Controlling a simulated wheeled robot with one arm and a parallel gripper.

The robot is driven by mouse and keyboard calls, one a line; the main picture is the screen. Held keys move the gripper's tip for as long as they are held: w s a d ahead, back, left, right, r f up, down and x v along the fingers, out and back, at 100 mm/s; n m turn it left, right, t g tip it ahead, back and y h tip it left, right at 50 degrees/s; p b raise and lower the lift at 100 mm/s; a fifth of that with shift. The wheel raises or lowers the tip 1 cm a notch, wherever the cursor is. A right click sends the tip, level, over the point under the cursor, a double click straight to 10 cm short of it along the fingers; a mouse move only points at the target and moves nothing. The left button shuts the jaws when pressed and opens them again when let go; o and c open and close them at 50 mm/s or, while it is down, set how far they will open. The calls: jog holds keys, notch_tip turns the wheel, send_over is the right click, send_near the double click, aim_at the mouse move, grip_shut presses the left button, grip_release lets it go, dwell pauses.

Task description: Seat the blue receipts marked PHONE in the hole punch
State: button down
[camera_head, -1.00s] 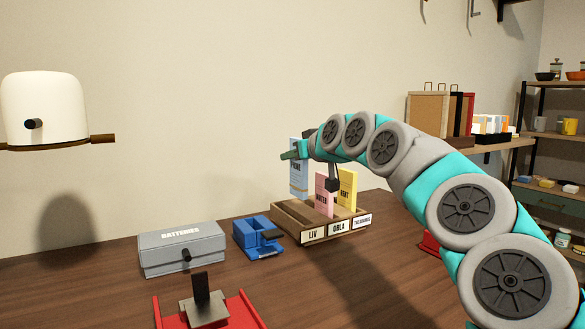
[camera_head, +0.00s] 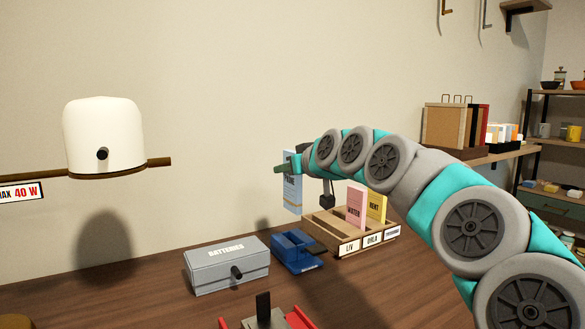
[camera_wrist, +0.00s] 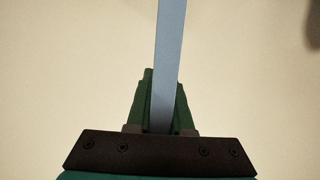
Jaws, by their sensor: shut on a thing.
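The blue receipts (camera_head: 292,197) hang upright in my gripper (camera_head: 287,169), held clear above the table against the wall. Their printed word is partly covered by the fingers. In the wrist view my gripper (camera_wrist: 158,105) is shut on the receipts (camera_wrist: 169,50), which show edge-on as a thin blue strip. The blue hole punch (camera_head: 296,252) stands on the table below and slightly right of the receipts, between the grey box and the wooden sorter. Its slot is too small to make out.
The wooden sorter (camera_head: 328,243) labelled LIV and ORLA holds pink WATER receipts (camera_head: 356,207) and yellow RENT receipts (camera_head: 376,206). A grey BATTERIES box (camera_head: 228,270) stands left of the punch. A red object (camera_head: 292,319) with a black upright is in front. A white lamp (camera_head: 104,130) hangs at left.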

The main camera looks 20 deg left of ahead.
aim_at(300, 212)
jog(key=shift+f+b, duration=1.45)
jog(key=shift+f, duration=1.45)
jog(key=shift+f+b, duration=1.45)
jog(key=shift+f, duration=1)
jog(key=c, duration=0.7)
grip_release()
jog(key=shift+v, duration=4)
jog(key=shift+r, duration=0.1)
